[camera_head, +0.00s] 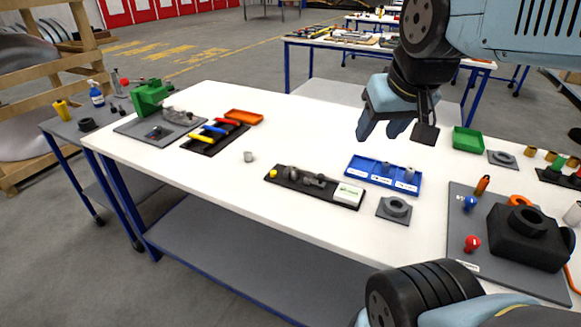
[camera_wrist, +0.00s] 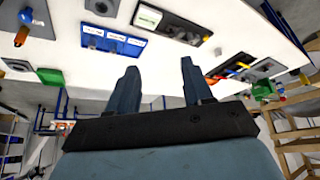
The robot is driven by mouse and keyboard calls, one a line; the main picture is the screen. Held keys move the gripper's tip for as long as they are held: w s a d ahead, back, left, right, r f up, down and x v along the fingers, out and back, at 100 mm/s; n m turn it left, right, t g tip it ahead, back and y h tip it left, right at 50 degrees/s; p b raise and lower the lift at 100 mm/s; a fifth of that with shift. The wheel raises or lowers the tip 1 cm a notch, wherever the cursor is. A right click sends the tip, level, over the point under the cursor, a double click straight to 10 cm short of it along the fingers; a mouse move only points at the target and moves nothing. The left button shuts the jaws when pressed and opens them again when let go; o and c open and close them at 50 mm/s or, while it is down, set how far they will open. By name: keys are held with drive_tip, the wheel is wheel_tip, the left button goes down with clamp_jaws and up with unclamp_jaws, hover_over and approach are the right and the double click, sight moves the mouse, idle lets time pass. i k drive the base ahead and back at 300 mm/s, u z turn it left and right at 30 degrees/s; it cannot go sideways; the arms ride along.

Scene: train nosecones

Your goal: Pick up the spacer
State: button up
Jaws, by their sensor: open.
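A small grey cylinder (camera_head: 249,157), which looks like a spacer, stands alone on the white table left of centre. It also shows in the wrist view (camera_wrist: 218,51), small, beyond the right-hand finger. Several small grey parts stand in a labelled blue tray (camera_head: 383,173); I cannot tell whether any of these is a spacer. The blue tray also shows in the wrist view (camera_wrist: 112,43). My gripper (camera_head: 381,129) is open and empty, raised above the table behind the blue tray. Both fingers show in the wrist view (camera_wrist: 159,65), with nothing between them.
A black tray (camera_head: 313,187) with metal parts and a white box lies left of the blue tray. A grey ring block (camera_head: 394,208) lies in front. A black fixture (camera_head: 525,237) stands at right, a green vise (camera_head: 150,97) at far left. The table's middle back is clear.

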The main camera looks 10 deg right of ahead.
sight(294, 169)
drive_tip(key=z, duration=0.05)
drive_tip(key=k, duration=1.05)
drive_tip(key=u, duration=0.65)
drive_tip(key=i, duration=1.3)
drive_tip(key=z, duration=0.65)
